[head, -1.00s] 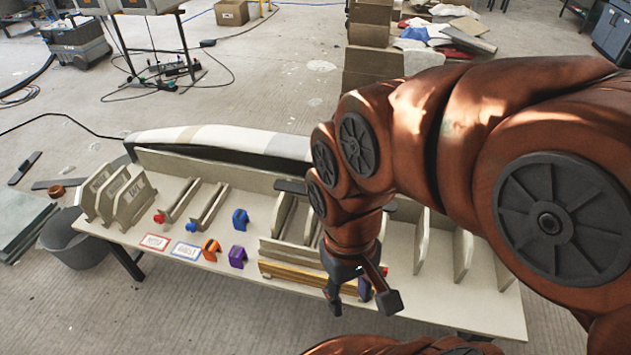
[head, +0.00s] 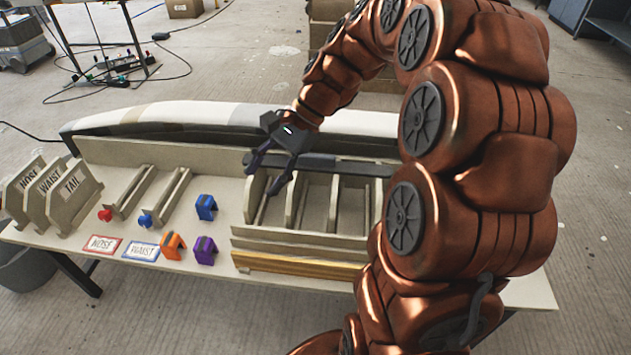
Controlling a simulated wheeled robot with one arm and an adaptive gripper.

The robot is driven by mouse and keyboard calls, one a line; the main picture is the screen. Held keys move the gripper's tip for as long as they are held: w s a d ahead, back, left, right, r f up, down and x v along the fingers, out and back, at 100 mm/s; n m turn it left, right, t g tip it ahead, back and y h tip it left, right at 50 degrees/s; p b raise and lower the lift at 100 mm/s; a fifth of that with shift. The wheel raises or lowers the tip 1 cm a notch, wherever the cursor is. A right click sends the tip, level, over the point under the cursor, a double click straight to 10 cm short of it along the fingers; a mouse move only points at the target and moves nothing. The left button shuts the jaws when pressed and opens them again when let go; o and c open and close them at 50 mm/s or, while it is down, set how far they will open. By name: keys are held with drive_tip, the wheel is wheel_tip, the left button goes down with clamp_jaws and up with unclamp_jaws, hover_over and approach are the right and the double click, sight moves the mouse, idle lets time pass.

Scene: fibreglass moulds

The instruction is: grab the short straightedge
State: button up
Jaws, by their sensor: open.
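A dark grey flat bar (head: 345,166) lies across the back of the slotted rack (head: 325,240). A golden-brown bar (head: 300,263) lies along the rack's front. I cannot tell for sure which of them is the short straightedge; the dark bar's right end is hidden behind my arm. My gripper (head: 266,175) is open and empty, pointing down and to the left. Its fingers are over the left end of the rack, close to the dark bar's left end. I cannot tell whether they touch it.
The pale table (head: 215,262) also holds NOSE, WAIST and TAIL templates (head: 75,190), red and blue knobbed pieces, and blue, orange and purple blocks (head: 205,250). Two framed cards lie near its front edge. A long white mould (head: 215,118) stands along the back. My arm hides the table's right part.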

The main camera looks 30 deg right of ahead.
drive_tip(key=w+d+f+m+t+y+b, duration=0.1)
drive_tip(key=w+d+f+m+t+b, duration=0.1)
drive_tip(key=w+d+f+m+b, duration=0.3)
drive_tip(key=w+d+f+m+t+y+b, duration=0.1)
drive_tip(key=w+d+f+m+t+b, duration=0.2)
drive_tip(key=d, duration=0.5)
drive_tip(key=m+t+b, duration=0.3)
drive_tip(key=m+b, duration=0.1)
drive_tip(key=b, duration=0.2)
approach(320, 155)
drive_tip(key=x, duration=0.3)
drive_tip(key=shift+a+f, duration=0.3)
drive_tip(key=shift+f, duration=0.05)
drive_tip(key=b+x, duration=0.3)
drive_tip(key=x, duration=0.3)
drive_tip(key=shift+w+a, duration=0.2)
drive_tip(key=shift+w, duration=0.1)
drive_tip(key=shift+w+a+f, duration=0.15)
drive_tip(key=shift+w+a, duration=0.15)
drive_tip(key=shift+w, duration=0.05)
drive_tip(key=shift+c, duration=0.3)
clamp_jaws()
